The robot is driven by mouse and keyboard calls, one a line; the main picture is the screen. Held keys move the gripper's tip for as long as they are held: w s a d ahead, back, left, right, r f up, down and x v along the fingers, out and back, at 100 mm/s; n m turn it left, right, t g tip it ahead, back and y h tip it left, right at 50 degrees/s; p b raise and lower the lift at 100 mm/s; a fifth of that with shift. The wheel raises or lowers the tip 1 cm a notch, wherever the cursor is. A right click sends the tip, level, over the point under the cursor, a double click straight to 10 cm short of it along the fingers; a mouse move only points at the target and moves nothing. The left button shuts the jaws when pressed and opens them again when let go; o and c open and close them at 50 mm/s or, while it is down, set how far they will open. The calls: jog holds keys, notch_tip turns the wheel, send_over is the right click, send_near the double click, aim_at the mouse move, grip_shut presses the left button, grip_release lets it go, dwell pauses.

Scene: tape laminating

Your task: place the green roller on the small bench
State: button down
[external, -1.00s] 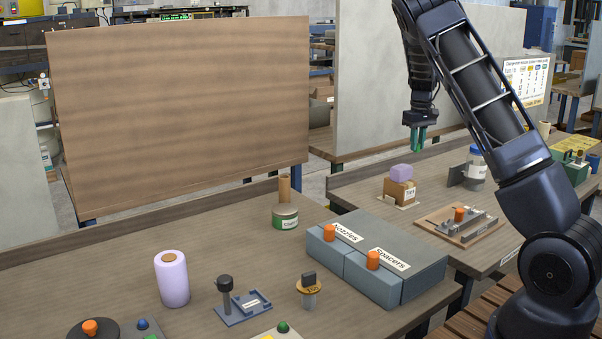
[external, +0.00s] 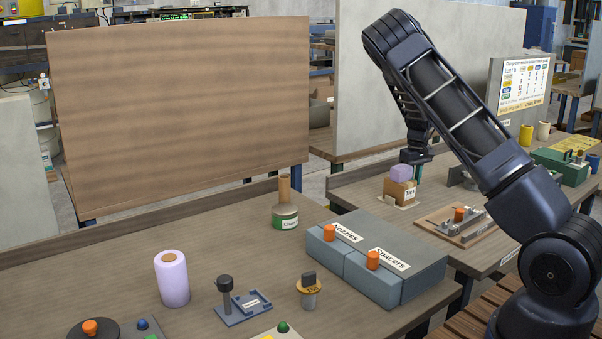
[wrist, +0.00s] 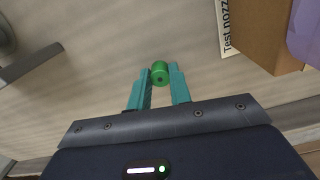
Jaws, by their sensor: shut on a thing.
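My gripper (wrist: 159,82) is shut on the green roller (wrist: 160,72), which shows between the teal fingertips in the wrist view. In the external view my gripper (external: 417,172) is low over the right-hand bench (external: 355,193), apparently the small bench, just behind and right of a lavender block on a brown box. The roller cannot be made out there. In the wrist view the wooden bench top (wrist: 100,85) lies beneath the roller. I cannot tell whether the roller touches it.
The brown box (external: 398,190) with the lavender block (external: 401,173) stands close by; the box (wrist: 262,35) is right of the roller in the wrist view. A fixture board (external: 458,227) lies nearer the front. Grey drawers (external: 400,250) stand on the left-hand bench.

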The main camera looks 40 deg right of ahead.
jog(key=c, duration=1.3)
grip_release()
jog(key=shift+f, duration=0.1)
notch_tip(320, 180, up, 12)
jog(key=s+a+r+t+y, duration=0.1)
jog(key=s+a+r, duration=0.3)
jog(key=a+r, duration=0.25)
jog(key=s+a+r+y, duration=0.1)
jog(key=s+a+r, duration=0.3)
jog(key=a+r, duration=0.3)
jog(key=s+a+r+t, duration=0.1)
jog(key=s+a+r, duration=0.5)
jog(key=s+a, duration=0.5)
jog(key=s+a+t, duration=0.1)
jog(key=s+a, duration=0.3)
jog(key=s, duration=0.3)
jog(key=s+a+r+n+h, duration=0.1)
jog(key=s+a, duration=0.4)
jog(key=s, duration=0.2)
jog(key=s+a+r+t+h, duration=0.1)
jog(key=s+a, duration=0.3)
jog(key=s, duration=0.3)
jog(key=shift+s+a+r+n+t, duration=0.2)
jog(key=shift+a+n+t, duration=0.1)
jog(key=shift+n, duration=0.1)
